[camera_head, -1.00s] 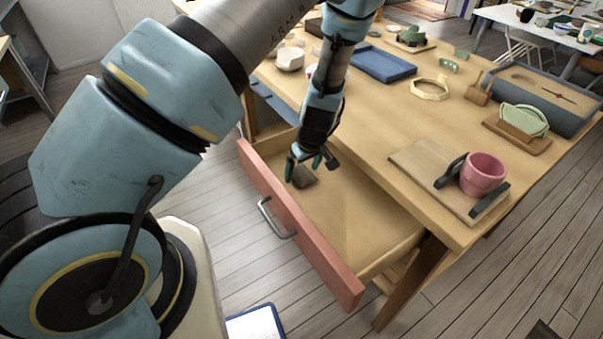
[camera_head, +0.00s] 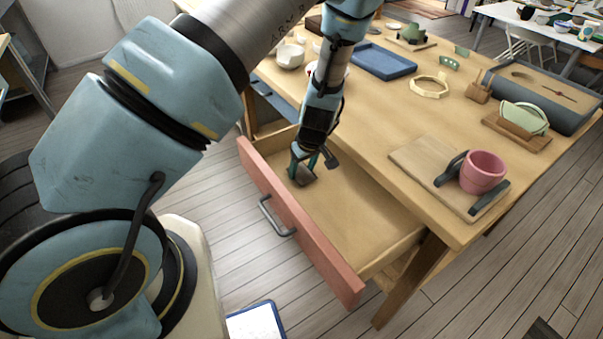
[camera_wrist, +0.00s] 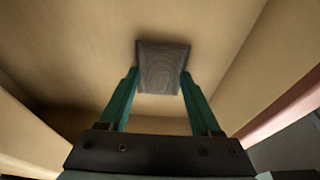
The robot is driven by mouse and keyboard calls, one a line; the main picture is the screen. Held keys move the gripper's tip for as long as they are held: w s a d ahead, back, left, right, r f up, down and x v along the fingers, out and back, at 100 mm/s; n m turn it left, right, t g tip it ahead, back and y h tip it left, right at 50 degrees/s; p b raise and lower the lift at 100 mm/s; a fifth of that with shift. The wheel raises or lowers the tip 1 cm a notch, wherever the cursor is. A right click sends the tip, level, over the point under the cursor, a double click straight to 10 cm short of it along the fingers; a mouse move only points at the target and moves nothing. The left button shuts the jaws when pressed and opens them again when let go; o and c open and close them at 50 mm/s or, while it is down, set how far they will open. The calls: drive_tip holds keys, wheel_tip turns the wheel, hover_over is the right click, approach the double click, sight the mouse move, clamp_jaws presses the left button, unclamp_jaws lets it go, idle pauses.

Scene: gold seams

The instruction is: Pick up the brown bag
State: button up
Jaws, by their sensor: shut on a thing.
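A small, flat, dark grey-brown piece, which I take for the brown bag (camera_head: 304,179), is inside the open drawer near its far left end. It looks square in the wrist view (camera_wrist: 163,62), more like a block or pouch with a ringed pattern. My gripper (camera_head: 303,168) reaches down into the drawer. In the wrist view its two green fingers (camera_wrist: 160,78) stand on either side of the piece and are shut on it. I cannot tell whether the piece touches the drawer floor.
The drawer (camera_head: 350,207) has a pink front (camera_head: 300,232) and is otherwise empty. The table top (camera_head: 390,115) lies above and beside it. A pink cup (camera_head: 483,172) stands on a board (camera_head: 420,165) near the table's edge. A blue tray (camera_head: 383,61) lies farther back.

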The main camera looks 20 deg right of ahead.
clamp_jaws()
drive_tip(key=shift+r, duration=0.1)
